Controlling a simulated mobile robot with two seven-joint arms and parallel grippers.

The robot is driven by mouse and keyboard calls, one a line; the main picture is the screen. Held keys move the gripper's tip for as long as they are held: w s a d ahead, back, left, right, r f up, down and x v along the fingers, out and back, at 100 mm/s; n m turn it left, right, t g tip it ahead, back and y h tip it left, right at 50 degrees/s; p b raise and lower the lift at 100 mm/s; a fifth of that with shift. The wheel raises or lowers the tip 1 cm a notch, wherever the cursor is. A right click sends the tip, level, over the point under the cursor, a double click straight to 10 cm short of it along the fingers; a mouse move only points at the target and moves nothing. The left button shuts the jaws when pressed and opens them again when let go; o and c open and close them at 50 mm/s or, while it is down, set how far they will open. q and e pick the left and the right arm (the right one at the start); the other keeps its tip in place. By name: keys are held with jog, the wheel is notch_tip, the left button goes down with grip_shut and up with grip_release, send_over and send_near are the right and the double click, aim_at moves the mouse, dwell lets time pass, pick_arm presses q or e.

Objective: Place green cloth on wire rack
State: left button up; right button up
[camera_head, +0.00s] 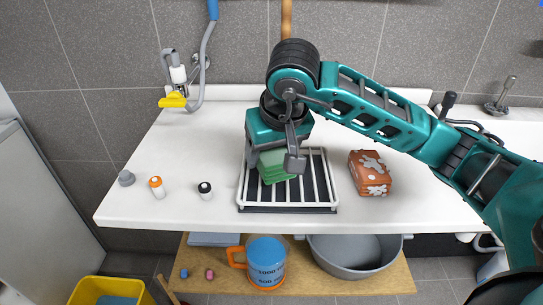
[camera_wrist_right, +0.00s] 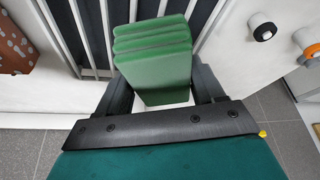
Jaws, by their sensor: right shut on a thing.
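The green cloth (camera_head: 277,172) is a folded, layered block. My right gripper (camera_head: 273,162) is shut on it, with a finger on either side, as the right wrist view also shows on the green cloth (camera_wrist_right: 155,62). The wire rack (camera_head: 325,188) has white bars over a dark base and stands on the white counter. The cloth is over the rack's middle and hides some bars. I cannot tell whether it touches them. The rack (camera_wrist_right: 95,35) also shows behind the cloth in the right wrist view. My left gripper is not in view.
A brown patterned package (camera_head: 370,173) lies right of the rack. A black-topped bottle (camera_head: 205,191), an orange-topped bottle (camera_head: 157,188) and a grey knob-like object (camera_head: 126,178) stand to the left. Below are a blue mug (camera_head: 266,262), a grey basin (camera_head: 352,256) and a yellow bin (camera_head: 110,291).

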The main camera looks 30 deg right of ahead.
jog(key=shift+f, duration=0.55)
jog(key=shift+f, duration=0.1)
jog(key=o, duration=0.6)
jog(key=shift+f, duration=0.1)
jog(key=o, duration=0.4)
